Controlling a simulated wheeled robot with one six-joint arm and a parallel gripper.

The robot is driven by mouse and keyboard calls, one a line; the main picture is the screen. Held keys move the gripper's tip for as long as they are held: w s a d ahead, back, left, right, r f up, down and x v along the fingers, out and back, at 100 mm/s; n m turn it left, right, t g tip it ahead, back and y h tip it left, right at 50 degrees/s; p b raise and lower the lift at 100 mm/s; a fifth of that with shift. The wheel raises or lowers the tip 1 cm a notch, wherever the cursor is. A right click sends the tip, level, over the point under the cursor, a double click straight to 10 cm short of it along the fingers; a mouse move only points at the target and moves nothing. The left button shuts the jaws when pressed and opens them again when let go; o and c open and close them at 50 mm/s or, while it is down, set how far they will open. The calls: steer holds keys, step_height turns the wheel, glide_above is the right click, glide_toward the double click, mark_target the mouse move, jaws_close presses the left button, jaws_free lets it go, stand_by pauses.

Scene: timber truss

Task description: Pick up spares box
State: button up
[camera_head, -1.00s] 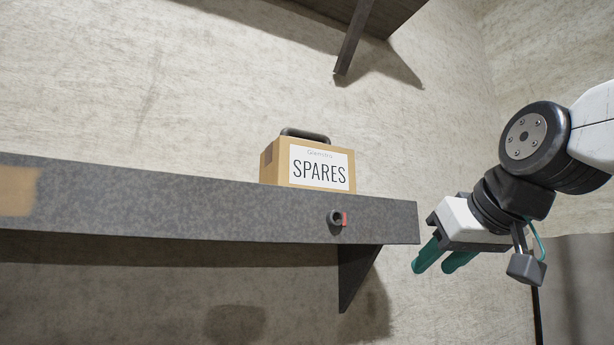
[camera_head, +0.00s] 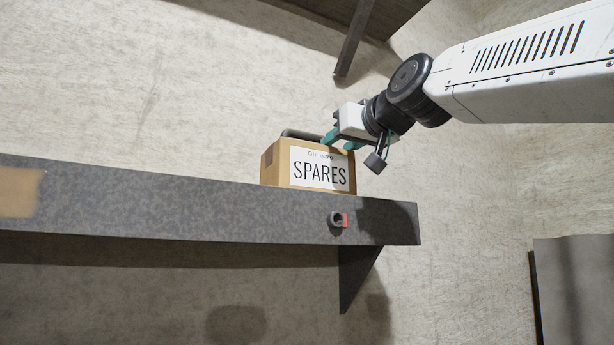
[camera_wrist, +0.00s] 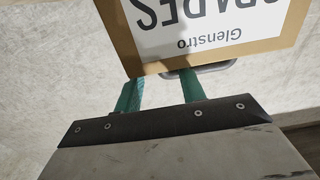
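The spares box (camera_head: 318,170) is a brown carton with a white "SPARES" label and a dark handle (camera_head: 298,134) on top. It stands on the grey shelf (camera_head: 200,212) near its right end. My gripper (camera_head: 339,142) is at the box's top right edge, with its two teal fingers apart. In the wrist view the box (camera_wrist: 130,45) appears upside down above the fingers (camera_wrist: 160,92). The right finger overlaps the handle (camera_wrist: 215,67) there, and the left finger lies left of it. Whether they touch the handle cannot be told.
A dark ring with a red mark (camera_head: 337,219) is on the shelf's front face. A bracket (camera_head: 357,275) supports the shelf below. Another shelf with a bracket (camera_head: 354,38) hangs above. A dark panel (camera_head: 575,290) stands at lower right. The shelf left of the box looks clear.

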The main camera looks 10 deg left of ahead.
steer(key=x, duration=0.4)
steer(key=shift+w+a+f, duration=0.1)
steer(key=shift+w+a, duration=0.15)
steer(key=shift+w, duration=0.05)
jaws_close()
stand_by(1.1)
